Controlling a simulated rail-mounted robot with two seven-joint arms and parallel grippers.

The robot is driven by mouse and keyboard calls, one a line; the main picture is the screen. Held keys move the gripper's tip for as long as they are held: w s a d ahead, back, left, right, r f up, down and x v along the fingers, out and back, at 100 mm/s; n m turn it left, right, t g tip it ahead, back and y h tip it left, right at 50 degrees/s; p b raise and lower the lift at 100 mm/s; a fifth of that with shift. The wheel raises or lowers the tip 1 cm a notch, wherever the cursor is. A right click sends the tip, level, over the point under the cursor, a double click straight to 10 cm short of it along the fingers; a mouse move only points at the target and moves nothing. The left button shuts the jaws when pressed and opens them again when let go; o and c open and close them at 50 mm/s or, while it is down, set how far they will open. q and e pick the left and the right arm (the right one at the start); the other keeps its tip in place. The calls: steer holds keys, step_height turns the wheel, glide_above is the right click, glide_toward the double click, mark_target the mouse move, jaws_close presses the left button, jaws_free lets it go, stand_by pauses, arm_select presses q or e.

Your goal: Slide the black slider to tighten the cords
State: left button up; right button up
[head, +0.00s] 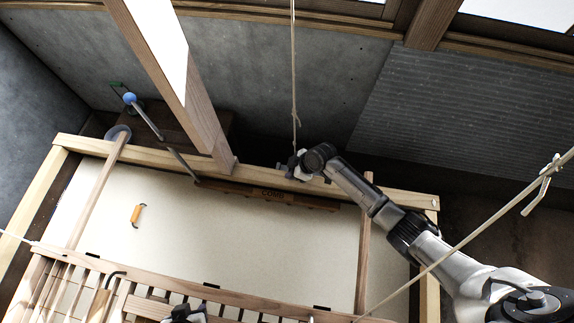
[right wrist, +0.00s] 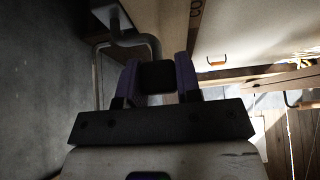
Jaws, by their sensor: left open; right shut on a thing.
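A pale cord (head: 293,70) hangs down in the head view to my right gripper (head: 290,164), at the far beam of the wooden frame. In the right wrist view, my right gripper's two purplish fingers (right wrist: 158,70) are shut on a black block (right wrist: 157,78), which looks like the black slider. The slider is too small or hidden to make out in the head view. A second cord (head: 470,236) runs diagonally at the right, with a pale cleat-like piece (head: 543,187) beside it. My left gripper (head: 186,313) is open at the bottom edge, partly cut off.
The wooden frame (head: 330,178) surrounds a pale sheet (head: 280,240). A slatted wooden rack (head: 210,292) crosses the near side. A small orange-handled item (head: 137,215) lies on the sheet. A metal rod with a blue ball (head: 130,98) and a thick post (head: 180,75) stand at left.

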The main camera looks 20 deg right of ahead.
steer(key=s+d, duration=0.1)
steer(key=d, duration=0.1)
steer(key=s+d+p, duration=0.1)
steer(key=d, duration=0.1)
steer(key=s+d, duration=0.2)
steer(key=shift+s+d+p, duration=0.1)
steer(key=shift+d+p, duration=0.15)
steer(key=shift+p, duration=0.05)
steer(key=shift+s+d, duration=0.1)
steer(key=shift+d, duration=0.05)
steer(key=o, duration=0.5)
steer(key=shift+c, duration=0.2)
steer(key=o, duration=0.3)
steer(key=shift+s+d, duration=0.1)
steer(key=shift+d, duration=0.05)
steer(key=shift+o, duration=1.2)
steer(key=shift+r, duration=0.1)
